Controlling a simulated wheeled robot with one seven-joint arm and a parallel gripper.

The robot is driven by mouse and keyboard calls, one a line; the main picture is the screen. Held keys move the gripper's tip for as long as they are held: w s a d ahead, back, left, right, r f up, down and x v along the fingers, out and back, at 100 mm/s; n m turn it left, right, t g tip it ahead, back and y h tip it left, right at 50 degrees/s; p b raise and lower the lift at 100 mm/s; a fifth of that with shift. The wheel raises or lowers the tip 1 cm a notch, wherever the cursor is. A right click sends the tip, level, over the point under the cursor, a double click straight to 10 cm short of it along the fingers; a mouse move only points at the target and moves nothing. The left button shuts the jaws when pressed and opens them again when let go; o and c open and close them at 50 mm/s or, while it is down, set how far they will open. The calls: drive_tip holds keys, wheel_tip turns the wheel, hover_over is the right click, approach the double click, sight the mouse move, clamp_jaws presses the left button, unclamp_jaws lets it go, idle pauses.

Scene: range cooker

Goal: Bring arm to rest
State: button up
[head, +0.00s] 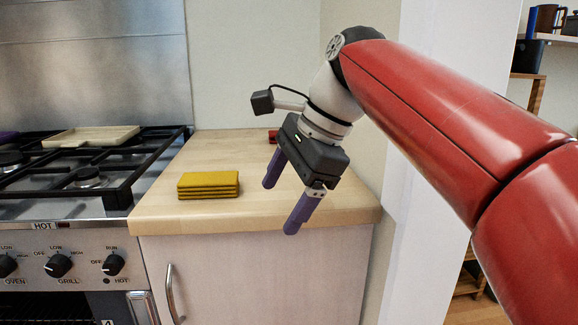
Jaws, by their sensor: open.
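My gripper (284,199) is in the head view, in front of and over the right part of the wooden worktop (165,212). Its two purple fingers are apart, with nothing between them, and point down and to the left. My red arm (440,110) reaches in from the right edge and bends down at the wrist. A folded yellow cloth (208,185) lies on the worktop to the left of the gripper, apart from it.
The range cooker (80,212) with black grates stands at the left, and a wooden board (92,136) lies on it. A small red thing (272,136) is partly hidden behind my gripper. A white wall edge (405,200) stands right of the worktop. Shelves (528,75) are further right.

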drive_tip(key=s+d+f+n+t+h, duration=0.1)
drive_tip(key=s+d+f+n, duration=0.3)
drive_tip(key=f, duration=0.4)
drive_tip(key=s+d+f+n+t+h, duration=0.2)
drive_tip(key=s+d+f+n, duration=0.2)
drive_tip(key=d+f, duration=0.2)
drive_tip(key=s+d+f+n+t+h, duration=0.1)
drive_tip(key=s+d+f+n+h, duration=0.1)
drive_tip(key=s+d+f+n, duration=0.3)
wheel_tip(320, 180, down, 5)
drive_tip(key=shift+d+r, duration=0.1)
drive_tip(key=shift+d, duration=0.4)
